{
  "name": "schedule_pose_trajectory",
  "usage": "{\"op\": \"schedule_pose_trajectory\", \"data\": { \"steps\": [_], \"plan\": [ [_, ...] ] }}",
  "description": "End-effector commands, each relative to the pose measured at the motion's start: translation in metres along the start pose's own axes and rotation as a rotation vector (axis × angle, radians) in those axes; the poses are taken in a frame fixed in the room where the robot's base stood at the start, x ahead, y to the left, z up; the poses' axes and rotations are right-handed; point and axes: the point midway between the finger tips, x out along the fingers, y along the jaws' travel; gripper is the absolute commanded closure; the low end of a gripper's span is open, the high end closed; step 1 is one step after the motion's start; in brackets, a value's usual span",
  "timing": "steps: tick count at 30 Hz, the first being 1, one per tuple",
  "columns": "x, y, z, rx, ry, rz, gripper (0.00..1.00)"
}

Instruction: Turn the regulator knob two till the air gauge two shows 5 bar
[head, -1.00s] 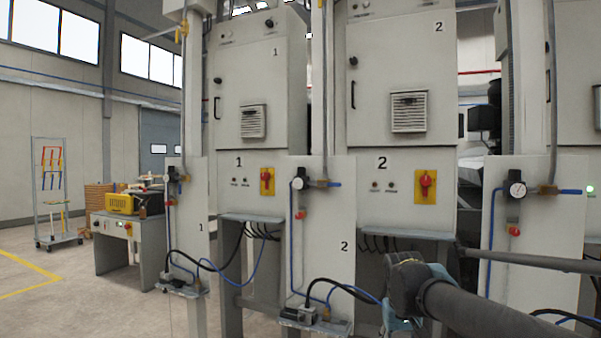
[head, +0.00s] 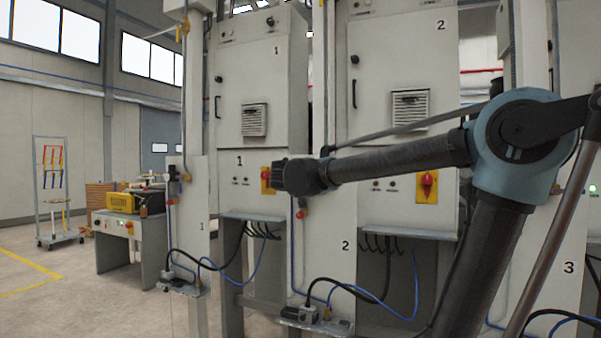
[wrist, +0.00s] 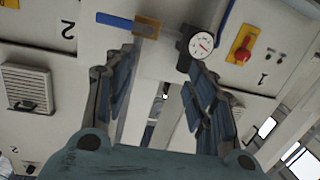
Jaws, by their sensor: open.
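Regulator knob two (head: 300,214) is a small red knob on the panel marked 2, just below my gripper in the head view. I cannot make it out in the wrist view. Air gauge two (wrist: 201,43) is a round white dial with a red needle. It shows upside down in the wrist view, near the right fingertip, and its reading is too small to tell. In the head view my arm hides it. My gripper (wrist: 157,75) is open and empty, its fingers pointing toward the panel. In the head view its end (head: 290,177) is in front of the panel's upper part.
A blue valve handle (wrist: 115,20) sticks out beside the gauge. Cabinet 1's red switch (head: 266,179) and cabinet 2's red switch (head: 427,185) are on yellow plates behind. A black connector box (head: 305,315) with hoses sits below. Floor at the left is open.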

Motion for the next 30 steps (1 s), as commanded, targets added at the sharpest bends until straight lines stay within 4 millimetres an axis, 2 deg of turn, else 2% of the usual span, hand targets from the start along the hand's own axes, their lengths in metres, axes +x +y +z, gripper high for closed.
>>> {"op": "schedule_pose_trajectory", "data": {
  "steps": [1, 4, 7, 11, 30],
  "plan": [
    [-0.004, -0.020, -0.011, 0.014, 0.032, -0.029, 0.49],
    [-0.009, -0.043, -0.026, 0.037, 0.076, -0.065, 0.49],
    [-0.010, -0.052, -0.033, 0.048, 0.095, -0.080, 0.49],
    [-0.001, -0.054, -0.035, 0.051, 0.099, -0.081, 0.49],
    [0.109, -0.060, -0.045, 0.049, 0.097, -0.077, 0.49]
  ]
}}
